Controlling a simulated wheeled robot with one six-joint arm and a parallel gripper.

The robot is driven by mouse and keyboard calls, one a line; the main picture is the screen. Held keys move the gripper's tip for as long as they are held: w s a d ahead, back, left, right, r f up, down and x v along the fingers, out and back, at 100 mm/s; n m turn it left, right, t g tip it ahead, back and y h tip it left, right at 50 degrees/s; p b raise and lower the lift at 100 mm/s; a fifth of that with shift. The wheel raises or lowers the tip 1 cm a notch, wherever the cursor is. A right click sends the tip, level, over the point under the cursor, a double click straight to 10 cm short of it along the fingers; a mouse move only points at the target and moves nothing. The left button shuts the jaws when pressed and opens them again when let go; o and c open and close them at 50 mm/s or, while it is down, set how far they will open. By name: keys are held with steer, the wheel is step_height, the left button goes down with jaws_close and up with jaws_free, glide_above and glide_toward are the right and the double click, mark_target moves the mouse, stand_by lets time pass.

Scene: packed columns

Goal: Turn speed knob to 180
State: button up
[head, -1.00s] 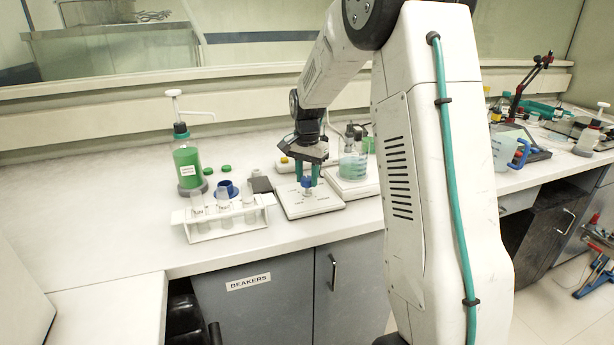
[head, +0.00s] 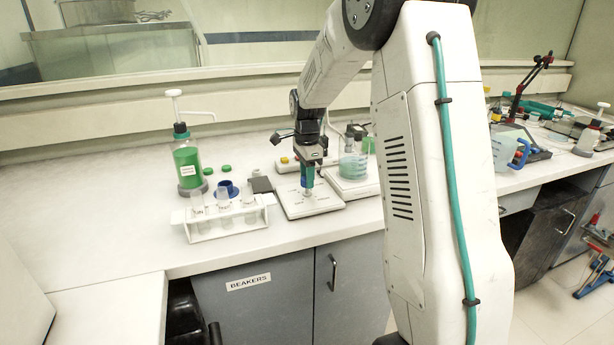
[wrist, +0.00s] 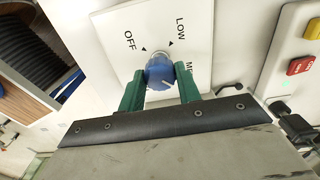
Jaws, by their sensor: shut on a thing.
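The speed knob is a small blue dial (wrist: 160,72) with a white pointer line, on a white panel (wrist: 118,50) printed OFF, LOW and a partly hidden word starting with M. In the head view the white control box (head: 312,208) sits on the bench, and the knob is mostly hidden by the fingers. My gripper (wrist: 161,88) has its green fingers shut on the knob, one on each side. In the head view my gripper (head: 307,185) points down onto the box. The pointer line points toward the lower right in the wrist view. No 180 mark is readable.
A white rack with tubes (head: 225,222) and a green bottle with a pump top (head: 187,165) stand to the left. A flask of teal liquid (head: 352,165) stands close on the right. Red and yellow buttons (wrist: 302,65) show at the right in the wrist view. The bench's left is clear.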

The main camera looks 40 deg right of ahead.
steer(key=shift+w+d+r, duration=0.1)
steer(key=shift+r, duration=0.05)
stand_by(0.3)
steer(key=o, duration=1)
steer(key=shift+c, duration=0.2)
step_height(320, 180, up, 8)
steer(key=shift+f, duration=0.2)
